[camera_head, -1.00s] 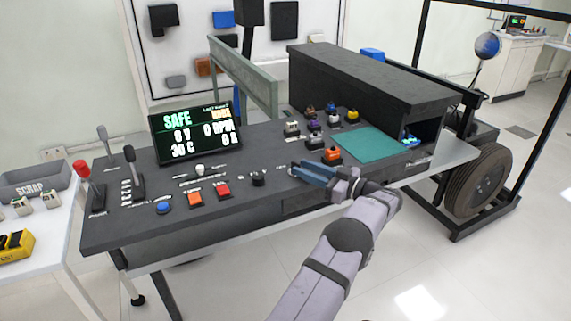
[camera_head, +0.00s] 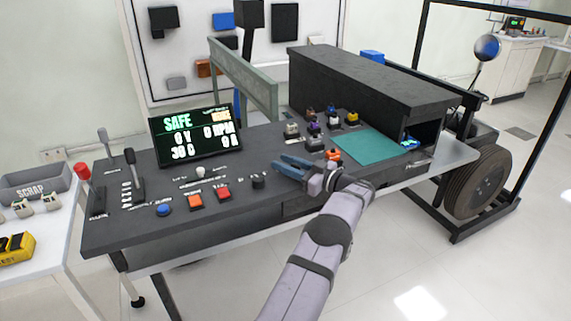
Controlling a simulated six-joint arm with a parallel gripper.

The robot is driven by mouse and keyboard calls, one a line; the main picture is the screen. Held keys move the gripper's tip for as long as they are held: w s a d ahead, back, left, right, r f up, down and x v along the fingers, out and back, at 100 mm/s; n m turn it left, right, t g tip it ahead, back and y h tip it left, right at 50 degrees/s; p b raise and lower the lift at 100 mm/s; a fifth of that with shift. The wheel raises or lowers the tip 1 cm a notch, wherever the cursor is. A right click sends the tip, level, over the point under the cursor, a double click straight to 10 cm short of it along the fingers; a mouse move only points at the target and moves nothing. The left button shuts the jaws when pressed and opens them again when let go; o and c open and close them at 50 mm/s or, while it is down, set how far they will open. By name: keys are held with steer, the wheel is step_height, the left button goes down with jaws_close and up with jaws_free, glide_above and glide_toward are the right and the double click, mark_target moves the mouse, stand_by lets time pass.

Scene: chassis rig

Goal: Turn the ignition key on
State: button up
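A small black rotary switch (camera_head: 258,181), which looks like the ignition key, stands on the dark console to the right of the red button. Its turn position is too small to read. My gripper (camera_head: 276,166) has blue fingers pointing left, just right of the switch and slightly behind it in the picture. The fingers look spread with a gap between them. I see nothing held, and they appear apart from the switch. The display (camera_head: 195,135) reads SAFE with 0 V, 0 RPM, 30 C and 0 A.
An orange button (camera_head: 195,201), a red button (camera_head: 223,193) and a blue button (camera_head: 163,209) sit left of the switch. Levers (camera_head: 134,175) stand at the far left. Several coloured blocks and a teal mat (camera_head: 365,146) lie behind my gripper. A black housing (camera_head: 370,80) rises behind.

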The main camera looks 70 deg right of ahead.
jaws_close()
